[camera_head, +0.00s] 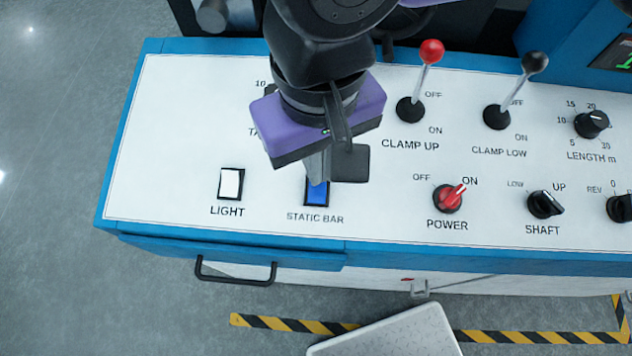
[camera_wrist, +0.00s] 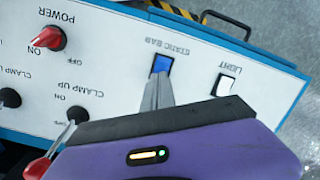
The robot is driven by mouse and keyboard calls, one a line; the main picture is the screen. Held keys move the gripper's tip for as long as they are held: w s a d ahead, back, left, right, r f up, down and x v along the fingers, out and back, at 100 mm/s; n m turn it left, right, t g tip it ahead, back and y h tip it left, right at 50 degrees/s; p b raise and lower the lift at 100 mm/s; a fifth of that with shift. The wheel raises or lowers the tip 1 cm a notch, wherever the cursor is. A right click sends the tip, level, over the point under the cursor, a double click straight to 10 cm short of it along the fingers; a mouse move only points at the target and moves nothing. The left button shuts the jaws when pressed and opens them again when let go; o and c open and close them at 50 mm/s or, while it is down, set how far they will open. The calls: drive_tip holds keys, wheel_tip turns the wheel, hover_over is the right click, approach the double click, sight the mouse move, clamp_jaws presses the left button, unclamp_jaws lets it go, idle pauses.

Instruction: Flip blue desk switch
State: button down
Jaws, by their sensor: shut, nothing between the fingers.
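The blue rocker switch (camera_head: 318,194) sits in a black frame above the STATIC BAR label on the white panel. In the wrist view the blue switch (camera_wrist: 161,65) shows just beyond my fingertips. My gripper (camera_head: 317,180) is shut and empty, with its fingers at the far edge of the switch in the head view. In the wrist view my gripper (camera_wrist: 160,80) reaches the switch's frame. The fingers hide part of the switch, and I cannot tell whether they touch it.
A white LIGHT switch (camera_head: 231,184) is left of the blue one. A red POWER knob (camera_head: 448,198) is to the right. Red (camera_head: 431,53) and black (camera_head: 534,64) ball-topped levers stand at the back right. A black drawer handle (camera_head: 236,272) is on the front.

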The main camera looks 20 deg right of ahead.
drive_tip(key=shift+f+b, duration=0.55)
drive_tip(key=shift+b, duration=0.05)
idle(0.3)
drive_tip(key=shift+r, duration=0.1)
drive_tip(key=shift+r+p, duration=1.45)
drive_tip(key=shift+r, duration=2)
